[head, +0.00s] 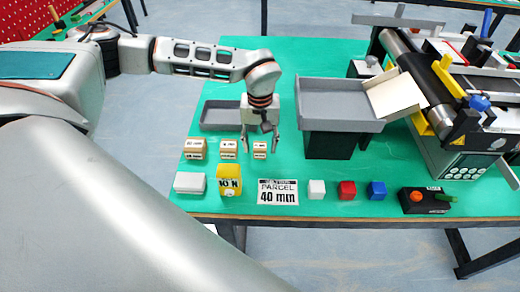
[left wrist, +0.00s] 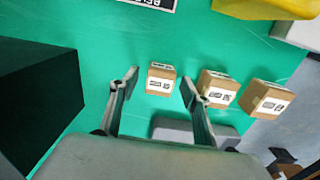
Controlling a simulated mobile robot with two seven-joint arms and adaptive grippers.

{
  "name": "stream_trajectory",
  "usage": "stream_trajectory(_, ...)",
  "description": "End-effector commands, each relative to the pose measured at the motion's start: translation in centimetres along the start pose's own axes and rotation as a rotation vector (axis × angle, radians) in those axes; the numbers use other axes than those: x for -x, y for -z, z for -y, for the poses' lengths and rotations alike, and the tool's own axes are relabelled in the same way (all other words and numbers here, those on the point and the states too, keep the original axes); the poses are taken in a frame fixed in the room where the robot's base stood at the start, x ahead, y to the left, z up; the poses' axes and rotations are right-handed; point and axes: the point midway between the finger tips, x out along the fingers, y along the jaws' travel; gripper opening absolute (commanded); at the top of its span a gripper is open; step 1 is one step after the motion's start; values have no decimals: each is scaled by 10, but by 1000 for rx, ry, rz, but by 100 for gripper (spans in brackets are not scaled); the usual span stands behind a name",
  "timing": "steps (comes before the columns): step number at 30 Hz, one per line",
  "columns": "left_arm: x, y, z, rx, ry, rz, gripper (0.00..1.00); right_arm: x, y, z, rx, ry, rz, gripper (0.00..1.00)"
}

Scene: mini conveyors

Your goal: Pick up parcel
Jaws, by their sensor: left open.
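Three brown cardboard parcels with white labels stand in a row on the green table: the left parcel (head: 195,149), the middle parcel (head: 228,149) and the right, smallest parcel (head: 260,151). My left gripper (head: 260,143) points down over the right parcel, open and empty, one finger to each side. In the left wrist view this small parcel (left wrist: 160,79) shows between the fingertips of the gripper (left wrist: 160,82). The middle parcel (left wrist: 216,88) and the left parcel (left wrist: 265,101) lie to its right there. I cannot tell whether the fingers touch the parcel. My right gripper is not in view.
A shallow grey tray (head: 220,116) lies behind the parcels. A raised grey bin (head: 325,97) and a conveyor (head: 425,80) stand to the right. In front are a yellow 10 N block (head: 228,172), a PARCEL 40 mm sign (head: 277,197) and white, red and blue cubes.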

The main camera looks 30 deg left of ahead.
Motion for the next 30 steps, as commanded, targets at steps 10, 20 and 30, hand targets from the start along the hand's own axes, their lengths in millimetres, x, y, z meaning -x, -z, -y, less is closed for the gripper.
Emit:
stream_trajectory(10, -7, 0, 0, -1, -1, -1, 42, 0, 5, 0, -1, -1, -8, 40)
stream_trajectory(20, -7, 0, 0, -1, -1, -1, 5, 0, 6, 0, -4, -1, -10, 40)
stream_trajectory(30, 5, 1, -1, 0, -2, -2, 5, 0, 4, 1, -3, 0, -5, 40)
